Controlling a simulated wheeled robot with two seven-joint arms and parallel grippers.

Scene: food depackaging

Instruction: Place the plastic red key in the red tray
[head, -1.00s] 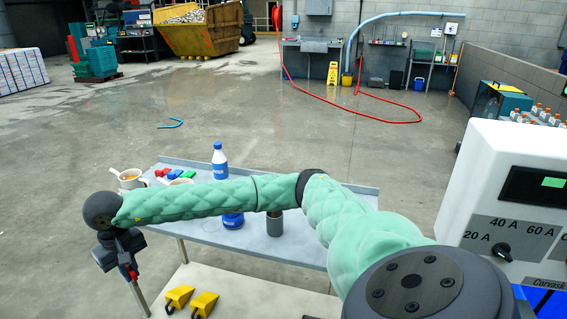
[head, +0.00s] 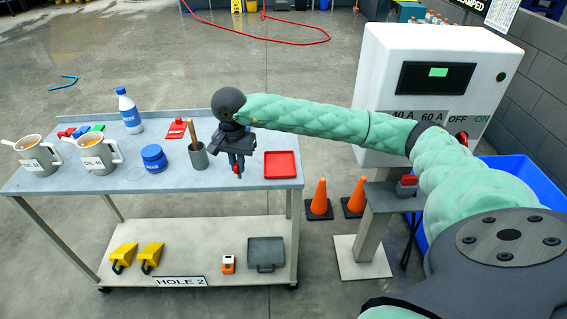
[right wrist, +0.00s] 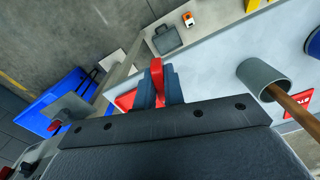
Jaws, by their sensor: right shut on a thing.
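My right gripper (head: 237,166) is shut on the red plastic key (head: 236,170) and points down above the table, just left of the red tray (head: 281,165). Mostly the key's lower end shows below the fingers. In the right wrist view the key (right wrist: 157,70) stands out between the dark fingertips (right wrist: 162,85). The tray (right wrist: 124,101) shows there beside the fingers, partly hidden behind the gripper. In the head view the tray is square and looks empty, near the table's right end. My left gripper is not in view.
A grey cup (head: 198,155) with a wooden handle stands just left of my gripper. A white control box (head: 430,85) stands to the right.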

